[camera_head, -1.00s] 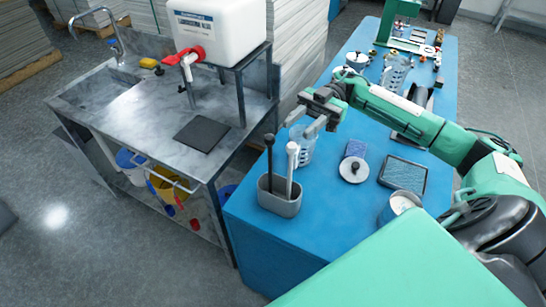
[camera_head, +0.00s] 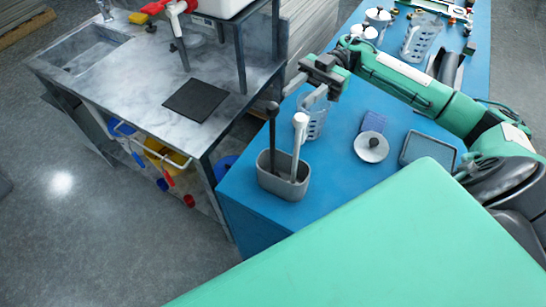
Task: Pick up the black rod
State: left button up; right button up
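The black rod (camera_head: 273,136) stands upright in a grey oval holder (camera_head: 268,186) at the near left corner of the blue table. A white rod (camera_head: 297,148) stands beside it in the same holder, on the right. The lower ends of both rods are hidden inside the holder. My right gripper (camera_head: 297,98) is open and empty, with its two fingers apart. In the picture it shows just above and to the right of the black rod's top, apart from it. My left gripper is not in view.
A clear beaker (camera_head: 312,120) stands right behind the holder, partly hidden. A blue block (camera_head: 374,122), a round metal disc (camera_head: 371,148) and a dark tray (camera_head: 428,148) lie farther right. A marble sink bench (camera_head: 130,85) with a black mat (camera_head: 196,100) stands left.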

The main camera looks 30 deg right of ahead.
pick_arm(q)
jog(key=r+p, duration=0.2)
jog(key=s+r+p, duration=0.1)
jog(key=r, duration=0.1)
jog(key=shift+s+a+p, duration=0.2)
jog(key=shift+p, duration=0.2)
pick_arm(e)
jog(key=x, duration=1.1)
jog(key=shift+f, duration=0.2)
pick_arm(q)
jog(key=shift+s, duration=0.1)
pick_arm(e)
grip_shut()
